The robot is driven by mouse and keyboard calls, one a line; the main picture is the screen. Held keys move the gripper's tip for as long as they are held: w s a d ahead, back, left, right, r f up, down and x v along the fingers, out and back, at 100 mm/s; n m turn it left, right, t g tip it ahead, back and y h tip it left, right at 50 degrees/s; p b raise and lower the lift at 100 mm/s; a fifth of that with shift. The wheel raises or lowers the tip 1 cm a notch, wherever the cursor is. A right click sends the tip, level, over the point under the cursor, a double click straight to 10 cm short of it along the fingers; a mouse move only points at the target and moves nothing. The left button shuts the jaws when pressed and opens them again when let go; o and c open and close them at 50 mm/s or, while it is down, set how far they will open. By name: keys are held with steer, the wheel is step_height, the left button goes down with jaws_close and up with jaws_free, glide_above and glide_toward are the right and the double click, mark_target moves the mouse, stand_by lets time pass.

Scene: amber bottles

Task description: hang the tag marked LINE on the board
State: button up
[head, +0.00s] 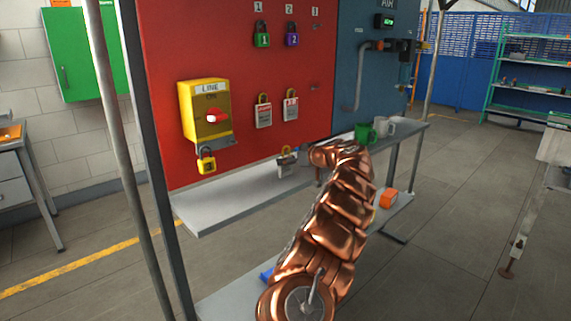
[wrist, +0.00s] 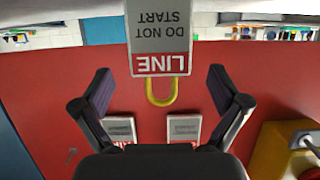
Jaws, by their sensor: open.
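The LINE tag (wrist: 160,40), white with a red band and a yellow loop, is large in the upside-down wrist view. My gripper (wrist: 160,88) is open, with one finger on each side of the loop and apart from it. In the head view the tag (head: 286,164) shows small above the shelf, beside my gripper (head: 307,160), which is partly hidden by my arm. What supports the tag is unclear. The red board (head: 220,50) stands behind it. Its yellow LINE switch box (head: 190,108) has a red handle, with a yellow padlock (head: 206,162) hanging below.
Two other tags (head: 263,114) (head: 290,107) hang on the board. Green (head: 262,40) and purple (head: 292,40) padlocks hang above. A grey shelf (head: 225,202) runs below the board. Green (head: 364,134) and white (head: 383,127) mugs stand at its right end.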

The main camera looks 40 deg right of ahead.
steer(key=shift+w+f, duration=0.15)
steer(key=shift+w, duration=0.15)
steer(key=c, duration=1.2)
